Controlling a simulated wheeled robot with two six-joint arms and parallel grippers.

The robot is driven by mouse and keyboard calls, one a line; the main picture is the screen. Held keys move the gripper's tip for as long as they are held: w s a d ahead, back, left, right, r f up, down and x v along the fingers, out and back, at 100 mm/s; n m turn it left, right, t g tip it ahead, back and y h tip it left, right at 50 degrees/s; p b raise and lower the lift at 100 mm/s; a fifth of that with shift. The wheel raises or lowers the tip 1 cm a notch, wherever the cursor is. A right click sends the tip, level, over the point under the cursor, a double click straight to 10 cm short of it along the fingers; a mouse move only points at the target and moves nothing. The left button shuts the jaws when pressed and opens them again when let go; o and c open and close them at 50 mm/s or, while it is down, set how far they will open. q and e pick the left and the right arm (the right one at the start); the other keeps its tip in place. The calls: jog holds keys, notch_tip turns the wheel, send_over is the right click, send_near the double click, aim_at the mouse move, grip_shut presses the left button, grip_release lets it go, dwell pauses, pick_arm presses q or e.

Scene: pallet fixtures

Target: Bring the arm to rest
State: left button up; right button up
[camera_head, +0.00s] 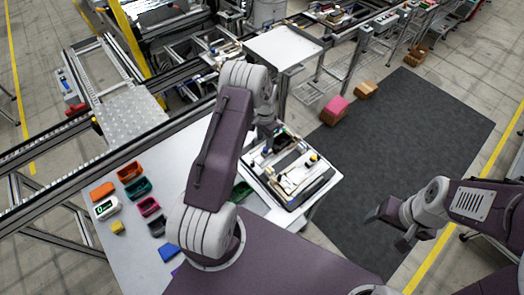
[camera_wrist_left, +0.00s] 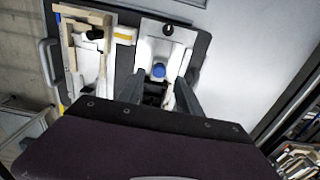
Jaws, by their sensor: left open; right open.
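My left arm bends over the white table (camera_head: 138,262). Its gripper (camera_head: 268,145) points down above the far part of a dark-edged pallet (camera_head: 318,187) with white and wooden fixture parts. In the left wrist view my left gripper (camera_wrist_left: 158,90) is open, its two dark fingers apart. A blue round cap (camera_wrist_left: 158,70) on a white fixture part shows between and beyond the fingers. I cannot tell whether the fingers touch anything. My right gripper (camera_head: 388,228) is open and empty at the right, over the dark floor mat (camera_head: 400,130), clear of the table.
Small orange, red, green and white bins (camera_head: 107,208) and a yellow block (camera_head: 118,227) stand on the table's left part. A blue bin (camera_head: 169,252) is near the arm's base. A conveyor rail (camera_head: 60,135) runs behind. A pink-topped box (camera_head: 334,110) lies on the floor.

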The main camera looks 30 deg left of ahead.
pick_arm(q)
jog(key=shift+f, duration=0.1)
dwell(0.6)
jog(key=shift+w+d+f+b, duration=0.25)
jog(key=shift+w+b, duration=0.1)
jog(key=shift+b, duration=0.3)
jog(key=w+d+r+m+t+b, duration=0.1)
jog(key=w+d+r+t+b, duration=0.15)
jog(key=r+b, duration=0.2)
jog(key=s+d+r+b, duration=0.3)
jog(key=s+d+b, duration=0.2)
jog(key=s+d+f+n+b, duration=0.1)
jog(key=s+n, duration=0.2)
jog(key=s, duration=0.6)
jog(key=s+d+f+n+g+b, duration=0.1)
jog(key=s+f+n, duration=0.1)
jog(key=s, duration=0.7)
jog(key=shift+s+f+n, duration=0.3)
jog(key=shift+s+n, duration=0.05)
jog(key=shift+n, duration=0.05)
